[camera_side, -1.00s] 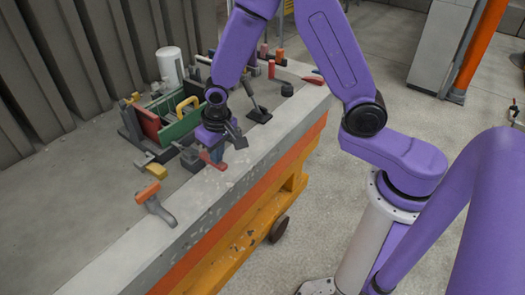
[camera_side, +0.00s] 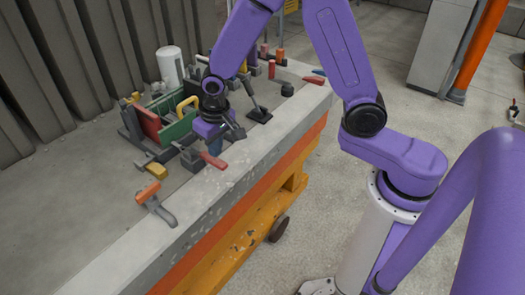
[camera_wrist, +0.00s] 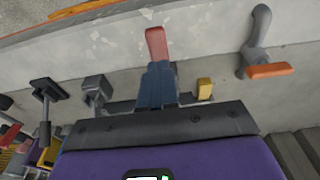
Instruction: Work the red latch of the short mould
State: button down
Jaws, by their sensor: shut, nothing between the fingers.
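The red latch (camera_side: 213,160) shows as a red handle on a dark mount near the bench's front edge, in front of the mould (camera_side: 180,130) with its green and red panels. In the wrist view the red handle (camera_wrist: 157,42) points up, just beyond my fingertips. My gripper (camera_side: 216,147) is shut and empty, pointing down at the latch. Its blue fingers also show in the wrist view (camera_wrist: 157,72), closed together and overlapping the handle's lower end. Whether they touch it, I cannot tell. The latch's pivot is hidden behind the fingers.
An orange-handled clamp (camera_side: 155,203) lies to the left on the bench, and a yellow block (camera_side: 156,170) sits nearer. A black-footed lever (camera_side: 258,110) stands to the right. A white cylinder (camera_side: 169,66) stands behind. The bench's front left is clear.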

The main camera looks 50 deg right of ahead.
jog(key=shift+r, duration=0.1)
notch_tip(320, 180, up, 7)
jog(key=s, duration=0.1)
dwell(0.9)
dwell(0.3)
jog(key=s+d+r+n, duration=0.1)
jog(key=s+n, duration=0.3)
jog(key=s, duration=0.4)
jog(key=s+d+r+n+g, duration=0.1)
jog(key=s+d+n, duration=0.3)
jog(key=s, duration=0.5)
jog(key=s+d+r+n, duration=0.2)
jog(key=s+n, duration=0.2)
jog(key=s, duration=0.5)
jog(key=shift+d+n+g, duration=0.3)
jog(key=shift+d, duration=0.05)
